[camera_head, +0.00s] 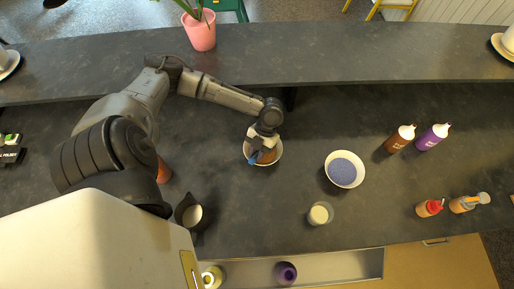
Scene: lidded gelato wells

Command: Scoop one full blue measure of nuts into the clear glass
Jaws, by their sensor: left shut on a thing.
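A white bowl (278,158) with brown contents, which look like nuts, stands in the middle of the dark counter. My left gripper (260,146) is over this bowl, pointing down, and hides part of it. It is shut on a small blue measure (252,160), which shows at the bowl's left side. I cannot tell how full the measure is or whether it touches the nuts. A clear glass (320,213) with pale contents stands to the right, nearer the front edge. My right gripper is out of view.
A bowl of blue-purple bits (344,170) stands behind the glass. Brown (400,138) and purple (433,137) bottles and two smaller bottles (430,208) stand at right. A dark jug (188,212) is at left. A raised shelf (350,55) runs along the back. Counter between bowl and glass is clear.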

